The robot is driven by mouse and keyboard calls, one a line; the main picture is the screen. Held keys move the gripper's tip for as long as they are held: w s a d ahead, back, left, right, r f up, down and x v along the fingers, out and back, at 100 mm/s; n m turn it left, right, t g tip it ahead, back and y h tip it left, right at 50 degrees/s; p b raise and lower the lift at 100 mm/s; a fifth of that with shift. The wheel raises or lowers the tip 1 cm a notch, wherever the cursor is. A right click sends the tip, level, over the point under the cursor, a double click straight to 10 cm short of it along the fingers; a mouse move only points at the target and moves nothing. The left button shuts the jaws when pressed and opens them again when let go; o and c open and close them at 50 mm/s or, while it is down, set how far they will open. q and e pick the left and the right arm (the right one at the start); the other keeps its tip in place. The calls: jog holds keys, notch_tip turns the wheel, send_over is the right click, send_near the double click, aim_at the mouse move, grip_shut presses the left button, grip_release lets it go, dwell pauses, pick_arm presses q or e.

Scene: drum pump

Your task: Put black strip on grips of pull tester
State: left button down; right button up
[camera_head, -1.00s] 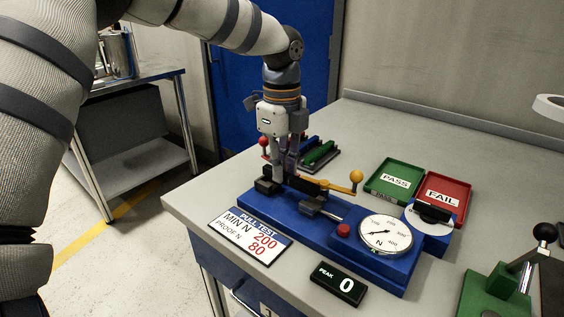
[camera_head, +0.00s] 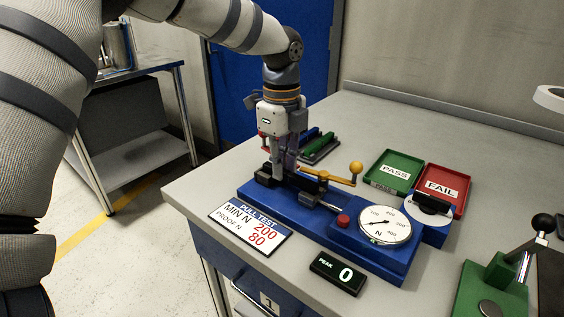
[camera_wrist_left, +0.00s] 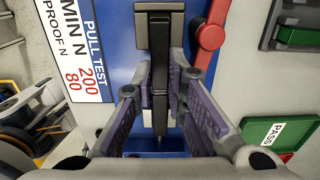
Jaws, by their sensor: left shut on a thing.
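The pull tester is a blue base (camera_head: 320,232) with a dial (camera_head: 385,226), seen right of centre in the head view. My left gripper (camera_head: 285,170) points down over its left end. In the left wrist view the purple fingers (camera_wrist_left: 168,95) are shut on the black strip (camera_wrist_left: 159,70), which runs lengthwise between them. The strip's far end lies at or over a dark grip block (camera_wrist_left: 158,14); I cannot tell whether it touches. The near grip is mostly hidden by the fingers. A red-knobbed lever (camera_wrist_left: 210,37) and a yellow-knobbed lever (camera_head: 356,167) flank the grips. My right gripper is not in view.
A rack with blue and green strips (camera_head: 322,146) stands behind the tester. A green PASS tray (camera_head: 396,170) and a red FAIL tray (camera_head: 444,188) stand to its right. A PULL TEST sign (camera_head: 250,225) and a PEAK display reading 0 (camera_head: 338,272) lie in front.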

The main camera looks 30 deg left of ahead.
pick_arm(q)
jog(key=shift+s+d+f, duration=0.1)
jog(key=shift+s+f, duration=0.1)
jog(key=shift+f, duration=0.45)
jog(key=shift+s+f, duration=0.15)
jog(key=shift+f, duration=0.5)
dwell(0.5)
jog(key=c, duration=1.5)
grip_release()
jog(key=shift+c, duration=0.2)
jog(key=shift+w+f, duration=0.1)
jog(key=shift+w, duration=0.05)
jog(key=shift+w+r, duration=0.1)
jog(key=shift+r, duration=0.45)
jog(key=o, duration=0.5)
jog(key=shift+o, duration=0.2)
jog(key=shift+r, duration=0.1)
jog(key=shift+w, duration=0.1)
notch_tip(320, 180, up, 2)
jog(key=shift+w+r, duration=0.1)
jog(key=shift+r, duration=2.9)
